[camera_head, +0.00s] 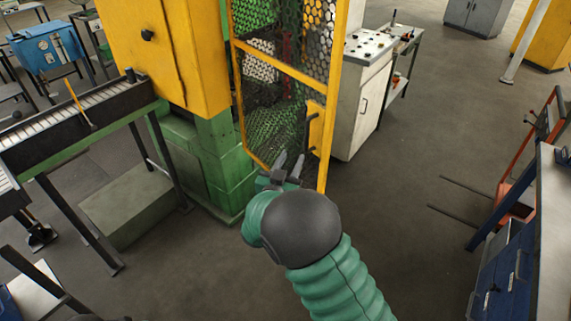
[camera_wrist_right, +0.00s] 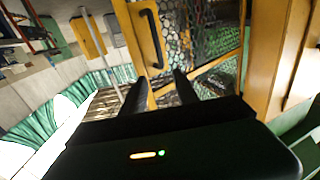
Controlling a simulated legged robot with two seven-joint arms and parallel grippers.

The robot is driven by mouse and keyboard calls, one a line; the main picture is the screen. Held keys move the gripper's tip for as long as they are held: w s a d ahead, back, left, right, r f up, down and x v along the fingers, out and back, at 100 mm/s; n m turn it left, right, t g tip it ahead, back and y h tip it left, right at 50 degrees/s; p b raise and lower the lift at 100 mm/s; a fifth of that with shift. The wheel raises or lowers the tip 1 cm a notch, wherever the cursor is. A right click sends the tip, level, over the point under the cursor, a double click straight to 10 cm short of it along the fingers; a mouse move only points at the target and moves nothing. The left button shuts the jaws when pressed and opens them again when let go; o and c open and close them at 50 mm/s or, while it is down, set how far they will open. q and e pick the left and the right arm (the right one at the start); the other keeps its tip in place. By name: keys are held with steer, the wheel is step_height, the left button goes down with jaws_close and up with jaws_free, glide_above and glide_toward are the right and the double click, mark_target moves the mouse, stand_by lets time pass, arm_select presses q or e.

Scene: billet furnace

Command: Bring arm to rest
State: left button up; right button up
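My right arm, in a green ribbed sleeve, reaches up from the bottom of the head view. Its gripper (camera_head: 288,168) is in front of the lower part of a yellow-framed mesh door (camera_head: 283,69). The two fingers are apart with nothing between them. In the right wrist view the gripper (camera_wrist_right: 160,88) also shows open and empty. The door's dark handle (camera_wrist_right: 152,38) lies beyond the fingertips there, apart from them. The handle also shows in the head view (camera_head: 309,133), just above the gripper. My left gripper is not in view.
A roller conveyor (camera_head: 75,115) is at left. A white control cabinet (camera_head: 360,95) stands right of the door. A blue workbench (camera_head: 510,265) and an orange cart (camera_head: 518,200) are at right. The floor between is clear.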

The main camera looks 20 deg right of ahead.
steer(key=s+a+f+n+g+y, duration=0.55)
steer(key=s+a+f+y, duration=0.3)
steer(key=s+y, duration=0.2)
steer(key=s+d+f+n+g, duration=0.1)
steer(key=s+f+g, duration=0.1)
steer(key=s, duration=0.6)
steer(key=s+f+n+g+y, duration=0.1)
steer(key=s+f+g, duration=0.1)
steer(key=s, duration=0.7)
steer(key=shift+s+d+f+n+g, duration=0.2)
steer(key=shift+d+n+g, duration=0.15)
steer(key=shift+g, duration=0.4)
steer(key=shift+d, duration=0.1)
steer(key=shift+c, duration=0.2)
